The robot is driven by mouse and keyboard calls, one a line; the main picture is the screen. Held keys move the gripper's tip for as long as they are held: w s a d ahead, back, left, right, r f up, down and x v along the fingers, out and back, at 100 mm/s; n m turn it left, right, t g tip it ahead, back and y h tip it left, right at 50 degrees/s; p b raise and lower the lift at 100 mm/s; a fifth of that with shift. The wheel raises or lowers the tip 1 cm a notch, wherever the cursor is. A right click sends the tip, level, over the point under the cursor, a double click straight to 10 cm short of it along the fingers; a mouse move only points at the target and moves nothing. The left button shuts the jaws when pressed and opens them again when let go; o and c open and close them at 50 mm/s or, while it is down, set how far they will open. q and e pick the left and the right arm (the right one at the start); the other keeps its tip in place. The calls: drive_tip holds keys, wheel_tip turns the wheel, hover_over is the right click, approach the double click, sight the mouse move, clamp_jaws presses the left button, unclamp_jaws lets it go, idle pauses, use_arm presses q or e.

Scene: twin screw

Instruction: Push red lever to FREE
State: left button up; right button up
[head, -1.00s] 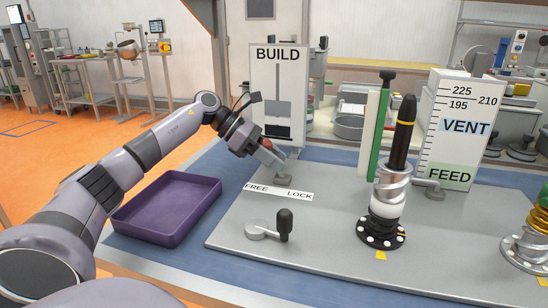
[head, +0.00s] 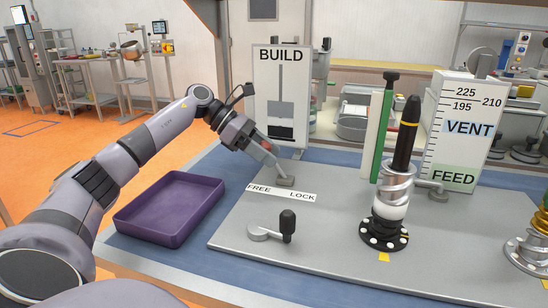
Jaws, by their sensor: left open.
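The FREE/LOCK label (head: 282,192) lies on the grey plate, FREE at its left end and LOCK at its right. A small grey mount (head: 285,181) sits just behind the label. A small red patch (head: 266,146) shows at my left gripper (head: 268,160); I cannot tell how much of it is the red lever, as the gripper hides that spot. My left gripper is open, tilted down to the right, just above and behind the FREE end. Whether it touches the lever is unclear. My right gripper is not in view.
A lever with a black knob (head: 288,226) stands in front of the label. A purple tray (head: 170,236) is at the left. The black and silver screw column (head: 394,205) and the VENT/FEED panel (head: 463,150) stand at the right. The BUILD panel (head: 281,55) is behind.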

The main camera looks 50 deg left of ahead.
use_arm(q)
drive_tip(key=v, duration=0.4)
drive_tip(key=shift+s+a+r, duration=0.2)
drive_tip(key=shift+s+a, duration=0.05)
